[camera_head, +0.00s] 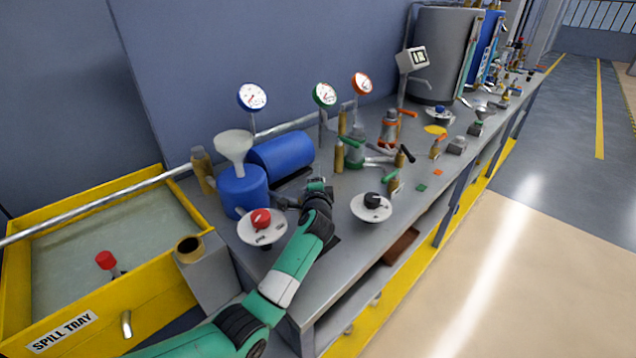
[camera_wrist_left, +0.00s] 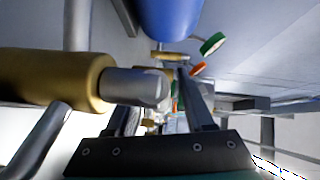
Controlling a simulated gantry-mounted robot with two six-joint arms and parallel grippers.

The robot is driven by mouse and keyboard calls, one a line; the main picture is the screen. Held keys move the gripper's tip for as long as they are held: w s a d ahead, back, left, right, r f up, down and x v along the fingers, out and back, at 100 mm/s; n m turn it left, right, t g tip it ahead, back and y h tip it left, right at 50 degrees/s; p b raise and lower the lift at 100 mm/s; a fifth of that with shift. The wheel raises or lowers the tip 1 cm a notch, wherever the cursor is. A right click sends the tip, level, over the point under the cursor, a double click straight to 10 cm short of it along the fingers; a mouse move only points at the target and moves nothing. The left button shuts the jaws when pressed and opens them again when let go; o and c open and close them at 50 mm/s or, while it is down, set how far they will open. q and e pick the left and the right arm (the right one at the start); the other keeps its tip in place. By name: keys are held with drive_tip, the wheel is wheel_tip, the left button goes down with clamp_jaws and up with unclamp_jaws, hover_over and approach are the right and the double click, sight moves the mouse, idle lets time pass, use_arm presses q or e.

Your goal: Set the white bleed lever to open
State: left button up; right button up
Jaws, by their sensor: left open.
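My left gripper (camera_head: 316,184) is low over the bench, just right of the blue tank. In the wrist view its two dark fingers (camera_wrist_left: 160,105) are apart, with nothing clearly held between them. A brass cylinder with a grey hex end (camera_wrist_left: 135,87) is close in front of the left finger and hides part of it; I cannot tell whether they touch. I cannot pick out the white bleed lever for certain. A pale bar (camera_head: 380,160) lies among the brass fittings beyond the gripper, but its identity is unclear. My right gripper is not in view.
A blue tank (camera_head: 283,152) and a blue can with white funnel (camera_head: 235,147) stand left of the gripper. Round plates with a red knob (camera_head: 261,218) and a black knob (camera_head: 373,199) flank the arm. A yellow spill tray (camera_head: 150,312) is at far left.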

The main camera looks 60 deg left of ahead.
use_arm(q)
clamp_jaws()
idle(1.4)
